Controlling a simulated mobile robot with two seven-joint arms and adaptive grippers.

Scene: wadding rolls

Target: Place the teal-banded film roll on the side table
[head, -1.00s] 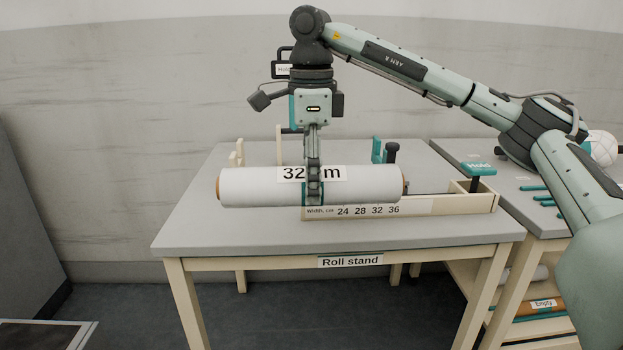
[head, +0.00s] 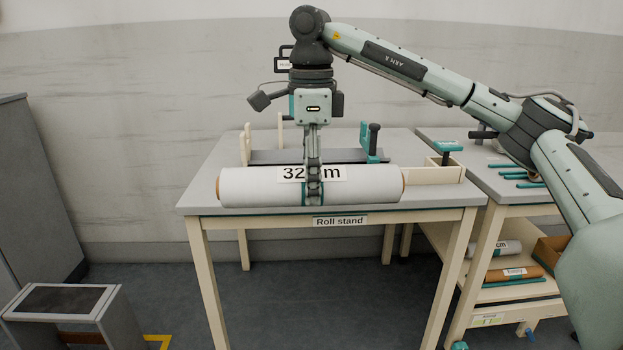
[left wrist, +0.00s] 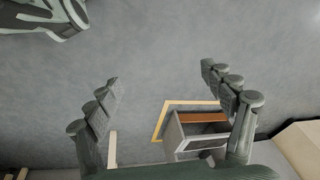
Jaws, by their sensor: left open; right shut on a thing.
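A white film roll (head: 250,187) with a brown core and a label reading 32 shows in the head view. Thin teal strips show on it beside my fingers. My left gripper (left wrist: 160,76) is open and empty in the left wrist view, over grey floor. No table in view carries a readable side table label.
A cradle with a teal clamp (head: 372,142) stands on the roll stand. A second table (head: 485,165) with teal rods and shelves of rolls stands at right. Floor between is clear.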

